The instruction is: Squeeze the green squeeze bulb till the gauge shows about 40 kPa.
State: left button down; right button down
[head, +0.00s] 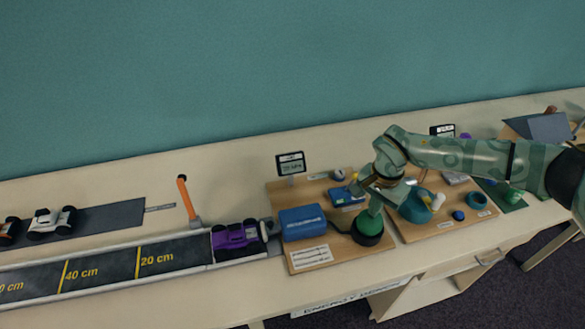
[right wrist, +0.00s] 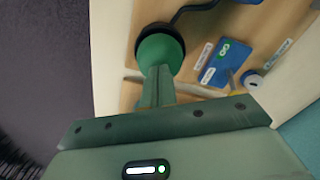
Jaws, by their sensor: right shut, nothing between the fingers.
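The green squeeze bulb (head: 368,225) sits in a dark round base on a light wooden board. It also shows in the right wrist view (right wrist: 157,50) with its dark ring around it. My right gripper (head: 374,206) points down at the bulb from above, and its fingers (right wrist: 158,72) are shut with nothing between them. The fingertips overlap the bulb's near edge in the wrist view; I cannot tell if they touch it. The gauge (head: 290,163) is a small dark display on a post behind the board; its number is too small to read surely. My left gripper is out of view.
A blue box (head: 302,222) stands left of the bulb, with a dark tube near it. A blue card (head: 345,196) lies behind. A second board (head: 440,228) with a teal piece is at right. A purple car (head: 238,239) stands on the track at left.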

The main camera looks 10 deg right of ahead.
jog(key=shift+f+b, duration=0.5)
jog(key=shift+f, duration=0.65)
jog(key=shift+r, duration=0.1)
jog(key=shift+r+p, duration=1.5)
jog(key=shift+p, duration=0.05)
notch_tip(320, 180, up, 6)
jog(key=p, duration=0.5)
jog(key=shift+p, duration=0.35)
